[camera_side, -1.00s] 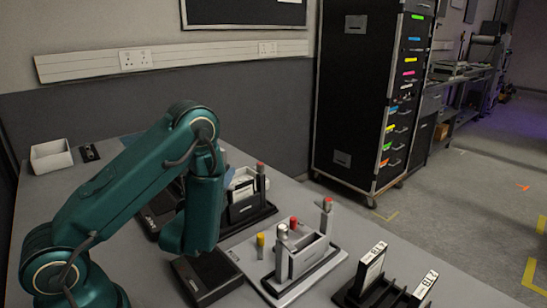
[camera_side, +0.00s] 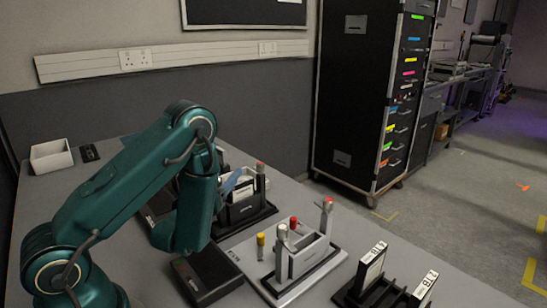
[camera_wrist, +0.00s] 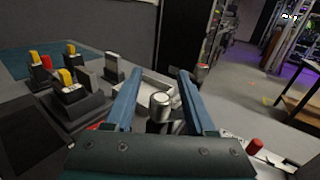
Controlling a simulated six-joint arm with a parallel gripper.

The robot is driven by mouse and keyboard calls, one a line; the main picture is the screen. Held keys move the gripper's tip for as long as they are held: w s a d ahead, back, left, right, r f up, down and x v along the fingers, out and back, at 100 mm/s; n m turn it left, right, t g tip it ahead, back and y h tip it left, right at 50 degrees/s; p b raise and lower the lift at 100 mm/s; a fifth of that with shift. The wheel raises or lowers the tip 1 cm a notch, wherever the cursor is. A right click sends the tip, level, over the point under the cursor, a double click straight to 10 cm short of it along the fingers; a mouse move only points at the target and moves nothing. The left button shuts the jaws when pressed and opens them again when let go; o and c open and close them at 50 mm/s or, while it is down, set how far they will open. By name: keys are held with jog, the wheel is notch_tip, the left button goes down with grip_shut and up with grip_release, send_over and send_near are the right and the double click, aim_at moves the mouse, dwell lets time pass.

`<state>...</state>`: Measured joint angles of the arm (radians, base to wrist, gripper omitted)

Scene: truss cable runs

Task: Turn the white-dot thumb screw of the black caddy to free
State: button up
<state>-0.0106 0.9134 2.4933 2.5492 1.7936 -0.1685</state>
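The black caddy (camera_side: 245,208) stands on the bench just right of my arm in the side view, with a red-topped thumb screw (camera_side: 260,168) at its far end. In the wrist view a silver thumb screw with a pale top (camera_wrist: 160,104) stands between the two blue fingers of my gripper (camera_wrist: 160,78). Gaps show on both sides of it, so the gripper looks open. A pale block (camera_wrist: 152,92) lies behind the screw. In the side view my arm hides the screw and most of the gripper; one blue finger shows by the caddy.
A grey caddy (camera_side: 305,262) with white, red and yellow-topped screws stands to the right. A black rack with white cards (camera_side: 378,285) is at the front right. A flat black box (camera_side: 207,276) lies below my arm. A white bin (camera_side: 51,156) is at the back left.

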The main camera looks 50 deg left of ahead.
jog(key=shift+n+g+y, duration=0.3)
jog(key=shift+y, duration=0.1)
